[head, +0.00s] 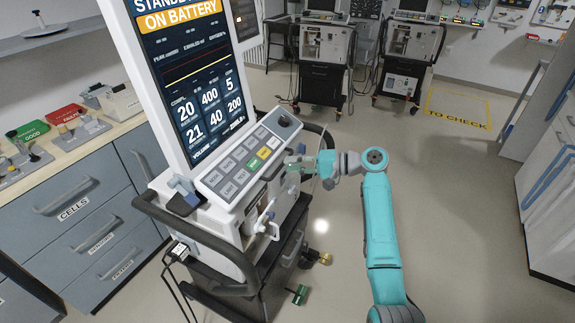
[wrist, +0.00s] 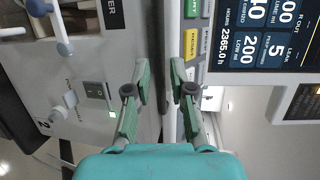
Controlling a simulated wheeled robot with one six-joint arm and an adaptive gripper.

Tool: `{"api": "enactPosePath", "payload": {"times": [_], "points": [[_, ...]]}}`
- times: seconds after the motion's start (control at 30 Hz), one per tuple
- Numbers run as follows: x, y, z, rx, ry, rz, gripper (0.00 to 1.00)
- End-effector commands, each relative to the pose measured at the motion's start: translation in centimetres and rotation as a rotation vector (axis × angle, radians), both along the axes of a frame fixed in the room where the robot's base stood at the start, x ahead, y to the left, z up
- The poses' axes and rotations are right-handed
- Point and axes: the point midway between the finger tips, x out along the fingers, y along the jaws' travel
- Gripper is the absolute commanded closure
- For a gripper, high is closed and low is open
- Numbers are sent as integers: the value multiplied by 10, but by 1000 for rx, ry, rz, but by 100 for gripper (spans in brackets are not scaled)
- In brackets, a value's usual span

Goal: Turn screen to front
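The ventilator's tall screen (head: 195,75) has a white frame and shows "STANDBY" and "ON BATTERY". Its face is angled toward the lower right in the head view. Below it a keypad panel (head: 240,162) tilts upward. In the wrist view part of the screen (wrist: 262,35) shows turned sideways at upper right, above the fingers. My gripper (head: 300,163) is beside the keypad's right end, near the ventilator's top. In the wrist view my gripper (wrist: 160,82) has its green fingers apart, with a gap between the tips. I see nothing clearly held; contact with the housing cannot be told.
A dark rail (head: 195,238) surrounds the ventilator cart. A drawer counter (head: 75,205) stands close at left with trays on top. Two more ventilators (head: 325,50) (head: 405,60) stand at the back. Open floor (head: 465,200) lies to the right, before a cabinet (head: 555,195).

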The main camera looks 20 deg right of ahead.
Motion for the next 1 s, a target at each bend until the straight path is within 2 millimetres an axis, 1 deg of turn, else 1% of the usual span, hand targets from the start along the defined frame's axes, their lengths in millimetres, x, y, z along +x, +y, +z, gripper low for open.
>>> {"api": "enactPosePath", "payload": {"times": [0.03, 0.3, 0.5, 0.7, 1.0], "points": [[-6, -10, 2, 0, 0, -3, 77], [-36, -52, 12, -1, -1, -4, 77], [-51, -72, 16, -1, 0, -3, 77], [-56, -78, 18, 0, 0, -1, 77], [-56, -78, 18, -1, 0, -1, 77]]}}
